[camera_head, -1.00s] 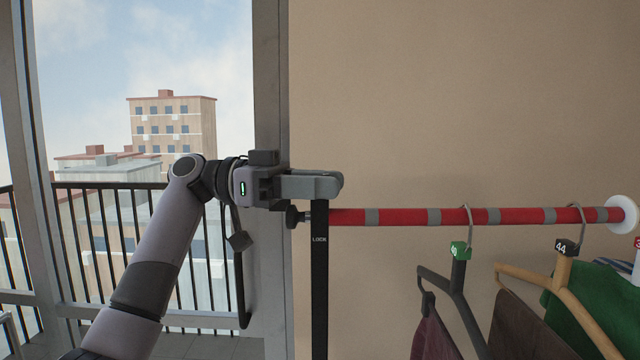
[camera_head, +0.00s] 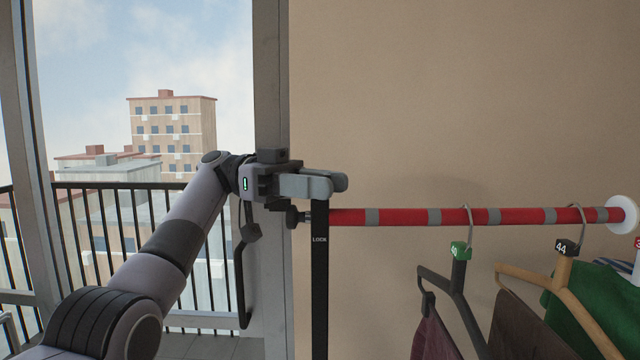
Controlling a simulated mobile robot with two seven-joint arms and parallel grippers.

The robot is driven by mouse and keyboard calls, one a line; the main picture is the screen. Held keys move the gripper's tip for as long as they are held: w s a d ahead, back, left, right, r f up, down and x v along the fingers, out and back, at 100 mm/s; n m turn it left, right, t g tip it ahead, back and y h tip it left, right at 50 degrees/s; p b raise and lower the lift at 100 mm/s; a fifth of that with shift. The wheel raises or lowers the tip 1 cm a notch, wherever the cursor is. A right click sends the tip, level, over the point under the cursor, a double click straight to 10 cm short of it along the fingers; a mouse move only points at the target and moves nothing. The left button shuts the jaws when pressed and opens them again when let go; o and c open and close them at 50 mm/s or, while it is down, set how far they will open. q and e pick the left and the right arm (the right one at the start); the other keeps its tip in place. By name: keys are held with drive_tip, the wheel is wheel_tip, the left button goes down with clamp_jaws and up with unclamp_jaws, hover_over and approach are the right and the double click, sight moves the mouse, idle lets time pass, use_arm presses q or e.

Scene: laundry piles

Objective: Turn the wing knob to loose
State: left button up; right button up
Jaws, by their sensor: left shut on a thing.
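My left gripper (camera_head: 338,183) is at the top of a black upright post (camera_head: 320,285), its grey fingers pointing right across the post's upper end. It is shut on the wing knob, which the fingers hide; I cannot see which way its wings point. The post carries the white word LOCK just below the fingers. A small black round knob (camera_head: 292,217) sticks out on the left of the post, below the gripper. My right gripper is not in view.
A red rail with grey bands (camera_head: 400,216) runs from the post right to a white wall flange (camera_head: 622,214). A black hanger (camera_head: 455,282) and a wooden hanger (camera_head: 545,280) carry clothes. A window frame (camera_head: 272,80) and balcony railing (camera_head: 110,188) stand at left. The wall above the rail is clear.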

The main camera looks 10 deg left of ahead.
use_arm(q)
drive_tip(key=shift+f+g, duration=0.15)
drive_tip(key=shift+g, duration=0.25)
idle(0.4)
drive_tip(key=o, duration=0.9)
drive_tip(key=shift+o, duration=0.2)
